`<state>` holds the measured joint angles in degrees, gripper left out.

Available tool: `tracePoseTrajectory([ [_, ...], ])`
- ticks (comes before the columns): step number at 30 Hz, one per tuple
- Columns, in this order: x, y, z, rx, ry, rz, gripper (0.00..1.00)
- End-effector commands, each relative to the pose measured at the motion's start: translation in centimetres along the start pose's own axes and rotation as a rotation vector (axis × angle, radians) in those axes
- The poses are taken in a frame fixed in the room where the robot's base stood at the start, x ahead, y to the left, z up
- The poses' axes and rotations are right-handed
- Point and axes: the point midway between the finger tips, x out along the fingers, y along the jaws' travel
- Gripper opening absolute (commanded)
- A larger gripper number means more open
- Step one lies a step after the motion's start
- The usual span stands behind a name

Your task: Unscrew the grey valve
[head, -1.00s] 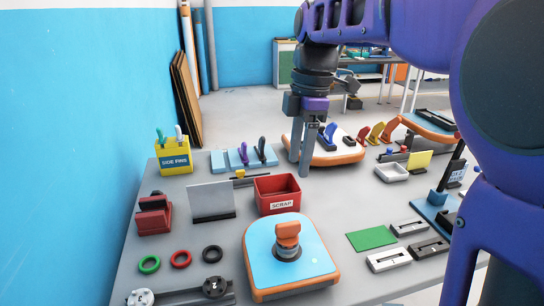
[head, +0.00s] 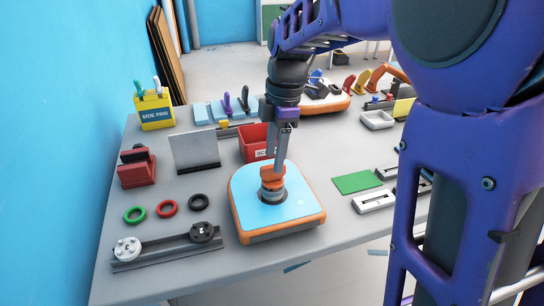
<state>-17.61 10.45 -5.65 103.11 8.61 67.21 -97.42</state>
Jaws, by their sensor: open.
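The grey valve (head: 273,196) sits in the dark round opening of a blue-topped board section with an orange rim (head: 240,225). An orange piece (head: 270,178) stands on top of the valve. My gripper (head: 277,166) points straight down at the orange piece, with its jaws open. Its fingertips overlap the top of the piece in the head view. I cannot tell whether they touch it or straddle it.
A rail (head: 165,250) holds a white and a dark round part at the front left. Green (head: 134,214), red (head: 167,208) and black (head: 198,202) rings lie behind it. A green mat (head: 357,182) lies right.

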Motion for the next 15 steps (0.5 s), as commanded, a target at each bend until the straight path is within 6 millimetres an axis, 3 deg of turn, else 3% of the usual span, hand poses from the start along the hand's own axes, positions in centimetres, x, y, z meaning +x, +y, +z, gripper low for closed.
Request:
tracePoseTrajectory([
  [6, 3.0, 0.0, 0.0, 0.000, 0.000, -0.002, 0.55],
  [15, 3.7, 0.0, 0.0, 0.001, 0.000, 0.001, 0.55],
])
